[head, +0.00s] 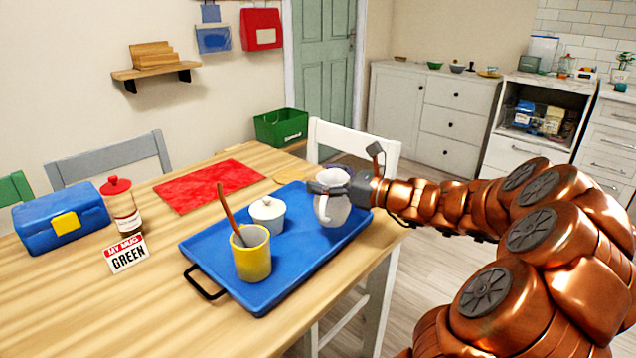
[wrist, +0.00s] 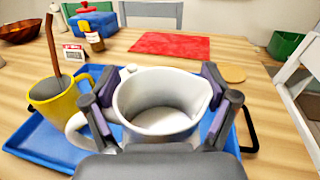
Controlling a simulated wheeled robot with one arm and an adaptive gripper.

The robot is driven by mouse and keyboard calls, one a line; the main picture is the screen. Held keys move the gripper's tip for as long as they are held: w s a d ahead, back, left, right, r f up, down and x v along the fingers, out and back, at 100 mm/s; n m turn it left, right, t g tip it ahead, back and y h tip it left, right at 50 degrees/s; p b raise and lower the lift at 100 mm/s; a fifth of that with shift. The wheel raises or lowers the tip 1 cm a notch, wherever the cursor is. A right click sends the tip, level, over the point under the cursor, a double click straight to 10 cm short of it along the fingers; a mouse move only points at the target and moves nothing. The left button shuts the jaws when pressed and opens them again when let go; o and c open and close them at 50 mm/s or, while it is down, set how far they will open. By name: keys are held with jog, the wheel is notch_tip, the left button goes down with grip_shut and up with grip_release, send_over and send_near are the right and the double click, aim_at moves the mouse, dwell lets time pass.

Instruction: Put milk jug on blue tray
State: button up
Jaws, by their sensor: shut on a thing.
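The white milk jug (head: 333,207) is upright at the right part of the blue tray (head: 215,247), over its surface; I cannot tell whether its base touches the tray. My gripper (head: 326,188) comes from the right and is shut on the jug. In the wrist view the jug (wrist: 160,108) sits between the two fingers of my gripper (wrist: 158,112), its open rim and spout facing up and its handle at the left. The blue tray (wrist: 35,138) shows behind and to the left.
A yellow mug (head: 252,260) with a spoon and a white lidded sugar pot (head: 267,215) stand on the tray, left of the jug. A red mat (head: 210,186), a blue box (head: 62,222), a red-lidded jar (head: 121,208) and a sign (head: 126,254) are on the table.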

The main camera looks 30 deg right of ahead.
jog(key=shift+w+d+f+b, duration=0.25)
jog(key=shift+w+d+f, duration=0.15)
jog(key=shift+w+f, duration=0.4)
jog(key=shift+w+d+f+b, duration=0.25)
jog(key=shift+w+d+f, duration=0.25)
jog(key=shift+w, duration=0.6)
jog(key=shift+w+d+f+b, duration=0.25)
jog(key=shift+w+d+f, duration=0.1)
jog(key=shift+w+f, duration=0.5)
jog(key=shift+w, duration=0.1)
jog(key=o, duration=1.6)
